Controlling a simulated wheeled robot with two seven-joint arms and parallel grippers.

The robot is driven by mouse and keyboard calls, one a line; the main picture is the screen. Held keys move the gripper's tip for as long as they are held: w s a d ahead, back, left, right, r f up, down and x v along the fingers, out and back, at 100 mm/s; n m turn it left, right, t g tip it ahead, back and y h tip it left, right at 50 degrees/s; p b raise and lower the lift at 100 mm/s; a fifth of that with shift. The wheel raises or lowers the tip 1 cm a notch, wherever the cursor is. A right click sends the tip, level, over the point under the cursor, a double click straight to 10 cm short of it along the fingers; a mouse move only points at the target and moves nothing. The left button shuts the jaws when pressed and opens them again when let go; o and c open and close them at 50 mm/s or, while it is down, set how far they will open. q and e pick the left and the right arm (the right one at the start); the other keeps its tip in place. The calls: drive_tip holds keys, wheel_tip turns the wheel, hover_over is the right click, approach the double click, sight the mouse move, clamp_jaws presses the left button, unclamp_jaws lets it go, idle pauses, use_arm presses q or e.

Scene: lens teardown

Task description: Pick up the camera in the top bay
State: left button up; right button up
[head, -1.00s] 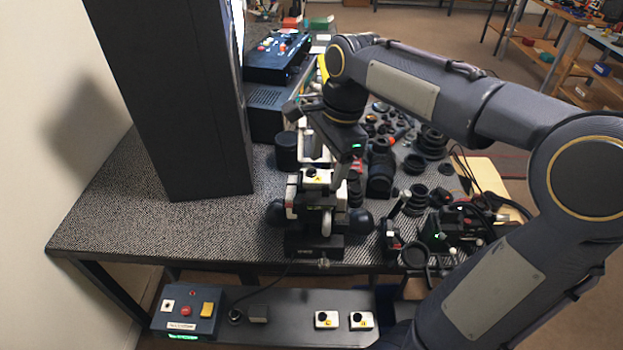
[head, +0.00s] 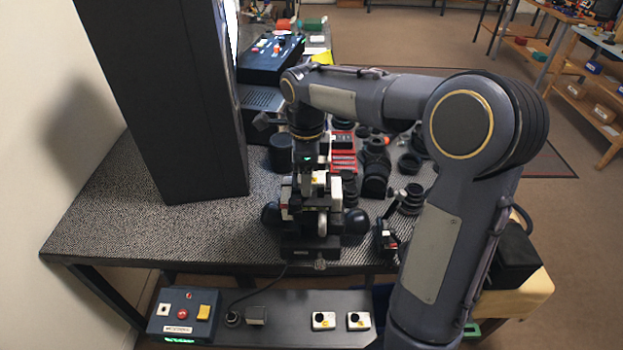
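A dark fixture (head: 303,245) with white parts stands at the front of the speckled table (head: 130,215). A small white block with a yellow mark (head: 319,178), which looks like a camera, sits in its upper part and is partly hidden by my gripper. My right gripper (head: 309,186) points straight down over the top of the fixture, at the white block. Whether its fingers touch or close on the block is hard to see. Two similar white cameras, a left one (head: 323,320) and a right one (head: 359,320), lie on the lower shelf (head: 285,333). My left gripper is out of view.
A tall dark panel (head: 165,100) stands at the left of the table. Black lens parts (head: 376,175) and a red tray (head: 344,160) lie behind and right of the fixture. A blue control box (head: 186,312) sits on the lower shelf. My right arm covers the table's right side.

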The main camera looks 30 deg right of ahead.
drive_tip(key=c, duration=1.1)
